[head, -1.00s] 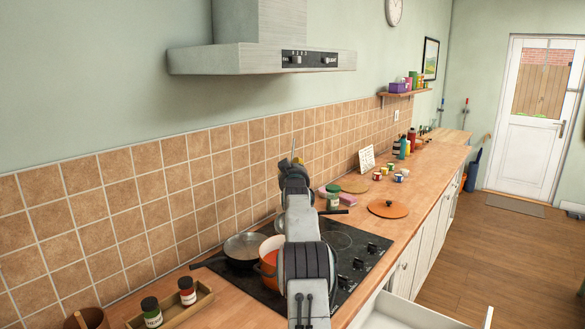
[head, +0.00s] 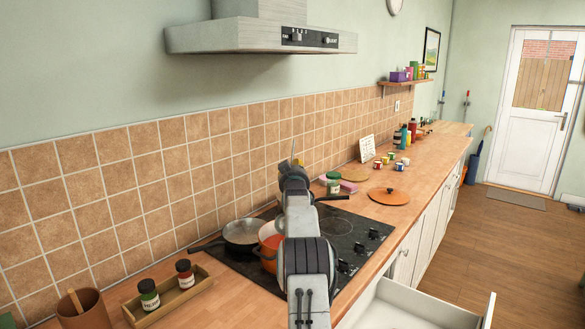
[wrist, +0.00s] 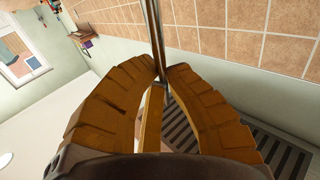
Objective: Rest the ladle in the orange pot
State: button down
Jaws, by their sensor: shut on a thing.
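My gripper (wrist: 163,78) is shut on the thin metal handle of the ladle (wrist: 155,35) in the wrist view. In the head view my gripper (head: 295,164) is mostly hidden by my own arm, with a thin piece of the ladle (head: 293,147) sticking up above it. The ladle's bowl is not clearly seen. The orange pot (head: 267,264) stands on the black hob, with red-orange contents; my arm covers its right side. My gripper appears higher than the pot in the picture.
A grey pan (head: 242,232) stands left of the pot. An orange lid (head: 389,196) lies on the worktop to the right. A wooden tray (head: 190,299) with two jars is at front left. An extractor hood (head: 255,38) hangs above. A drawer (head: 425,306) stands open.

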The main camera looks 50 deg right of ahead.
notch_tip(320, 180, down, 9)
jog(key=b, duration=0.9)
jog(key=shift+f, duration=0.2)
dwell(0.3)
jog(key=c, duration=1.3)
grip_release()
jog(key=shift+c, duration=0.2)
jog(key=shift+f, duration=0.1)
jog(key=shift+s+a, duration=0.1)
jog(key=v, duration=1.1)
jog(key=shift+s+a, duration=0.2)
jog(key=shift+s, duration=0.05)
